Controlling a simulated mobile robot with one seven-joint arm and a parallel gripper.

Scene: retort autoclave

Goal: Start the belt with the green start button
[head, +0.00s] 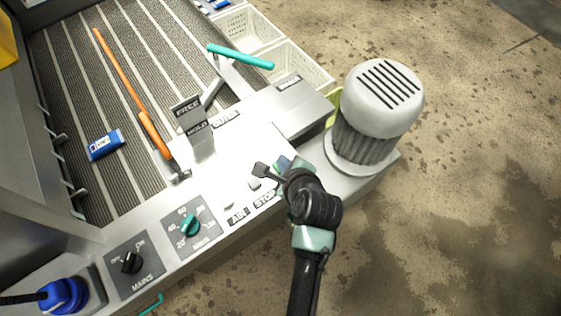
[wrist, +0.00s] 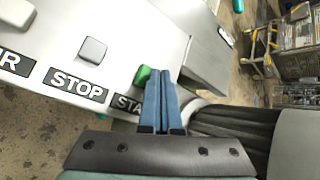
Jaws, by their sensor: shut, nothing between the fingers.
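The green start button (wrist: 142,75) shows in the wrist view above the partly covered START label (wrist: 128,103). My gripper (wrist: 161,72) has its two blue fingers shut together and empty. The fingertips appear just right of the button and overlap its edge in the picture; I cannot tell whether they touch it. In the head view my gripper (head: 284,162) is over the right end of the control panel, and the start button is hidden behind it. The pale stop button (wrist: 92,50) is left of the green one, above the STOP label (wrist: 76,84).
The panel also carries a teal-knobbed dial (head: 190,225) and a MAINS switch (head: 131,262). A FREE/HOLD sign (head: 187,113) and teal-handled lever (head: 240,56) stand behind. A grey motor (head: 378,105) is close right. An orange-handled tool (head: 150,130) and blue packet (head: 106,145) lie on the belt.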

